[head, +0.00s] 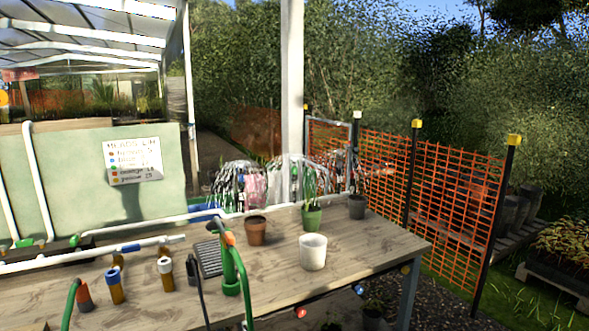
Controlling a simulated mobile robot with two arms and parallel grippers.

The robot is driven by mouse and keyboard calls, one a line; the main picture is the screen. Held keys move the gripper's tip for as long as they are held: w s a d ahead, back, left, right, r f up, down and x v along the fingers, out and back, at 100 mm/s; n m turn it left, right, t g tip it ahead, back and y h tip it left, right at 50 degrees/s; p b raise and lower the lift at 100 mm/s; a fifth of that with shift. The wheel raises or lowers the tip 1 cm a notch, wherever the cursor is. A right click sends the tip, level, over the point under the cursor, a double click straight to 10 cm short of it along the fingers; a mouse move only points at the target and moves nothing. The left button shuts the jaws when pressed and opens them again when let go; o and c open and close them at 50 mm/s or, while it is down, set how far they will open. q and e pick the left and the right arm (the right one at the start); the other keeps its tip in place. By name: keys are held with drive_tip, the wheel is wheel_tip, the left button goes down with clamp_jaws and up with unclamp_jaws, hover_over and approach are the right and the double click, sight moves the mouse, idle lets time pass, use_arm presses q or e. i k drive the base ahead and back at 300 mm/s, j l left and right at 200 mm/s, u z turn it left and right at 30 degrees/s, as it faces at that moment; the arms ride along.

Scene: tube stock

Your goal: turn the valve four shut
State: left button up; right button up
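White pipes run along the left of the bench, with a blue fitting (130,248) on the lower pipe and a green fitting (24,243) farther left. I see no readable number on any fitting, so I cannot tell which is valve four. A green upright pipe piece with an orange part (229,239) stands on the bench. An orange and dark fitting (84,295) with a green hose stands at the front left. Neither of my grippers is in view.
The wooden bench (360,255) holds a white pot (312,252), a brown pot (256,231), a green pot (311,217) and brown-and-blue bottles (115,287). A sign (133,161) with coloured dots hangs on the pale panel. Orange mesh fencing (450,195) stands at the right.

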sight(72, 242)
drive_tip(key=u, duration=1.25)
drive_tip(key=i+j, duration=0.4)
drive_tip(key=j, duration=0.15)
drive_tip(key=i+j, duration=0.4)
drive_tip(key=j, duration=0.15)
drive_tip(key=u, duration=0.05)
